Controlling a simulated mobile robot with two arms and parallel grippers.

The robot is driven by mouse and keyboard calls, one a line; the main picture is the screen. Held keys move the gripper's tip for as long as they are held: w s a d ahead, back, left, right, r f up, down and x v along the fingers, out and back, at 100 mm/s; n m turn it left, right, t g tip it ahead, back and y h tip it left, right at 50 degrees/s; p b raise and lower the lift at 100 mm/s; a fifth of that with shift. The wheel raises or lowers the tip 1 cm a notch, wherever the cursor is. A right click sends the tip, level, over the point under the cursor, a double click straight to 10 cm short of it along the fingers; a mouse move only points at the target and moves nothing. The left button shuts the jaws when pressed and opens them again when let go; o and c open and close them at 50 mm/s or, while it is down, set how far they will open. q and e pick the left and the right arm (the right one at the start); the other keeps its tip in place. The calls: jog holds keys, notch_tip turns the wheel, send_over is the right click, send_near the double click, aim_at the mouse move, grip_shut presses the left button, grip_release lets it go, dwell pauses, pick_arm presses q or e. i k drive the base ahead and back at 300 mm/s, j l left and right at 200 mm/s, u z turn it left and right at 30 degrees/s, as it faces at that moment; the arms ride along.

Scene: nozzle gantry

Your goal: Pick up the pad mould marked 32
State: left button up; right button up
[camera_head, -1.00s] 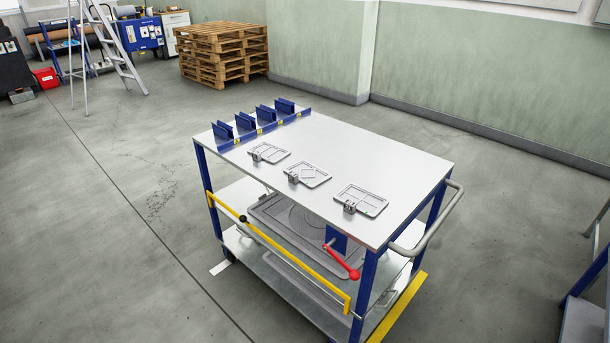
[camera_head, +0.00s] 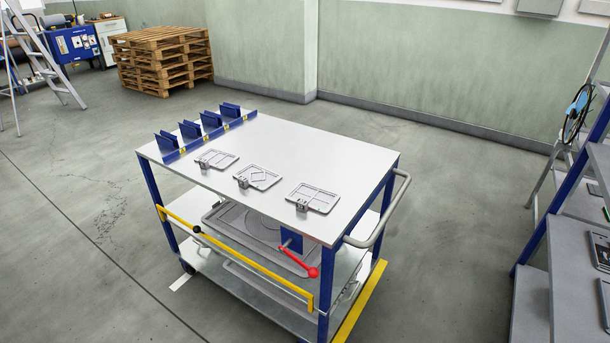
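Three grey pad moulds lie flat in a row on the white top of a blue-framed trolley (camera_head: 290,150). The left mould (camera_head: 221,158) has long bars, the middle mould (camera_head: 260,177) has a diamond shape, and the right mould (camera_head: 318,197) has a grid of rectangles. Each has a small grey block at its near left edge. Any numbers on them are too small to read, so I cannot tell which is marked 32. Neither of my grippers is in view.
Blue slotted holders (camera_head: 207,127) with yellow tags line the trolley's left edge. A yellow bar (camera_head: 235,257), red lever (camera_head: 306,271) and side handle (camera_head: 389,212) project from it. Shelving (camera_head: 560,240) stands right, pallets (camera_head: 163,62) behind. Floor around the trolley is clear.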

aim_at(261, 178)
jog(key=i+j+z, duration=0.15)
jog(key=j+z, duration=0.15)
jog(key=i+j+z, duration=0.1)
jog(key=j+z, duration=0.2)
jog(key=i+j+z, duration=0.1)
jog(key=j+z, duration=0.5)
jog(key=i+j, duration=0.05)
jog(key=j, duration=0.05)
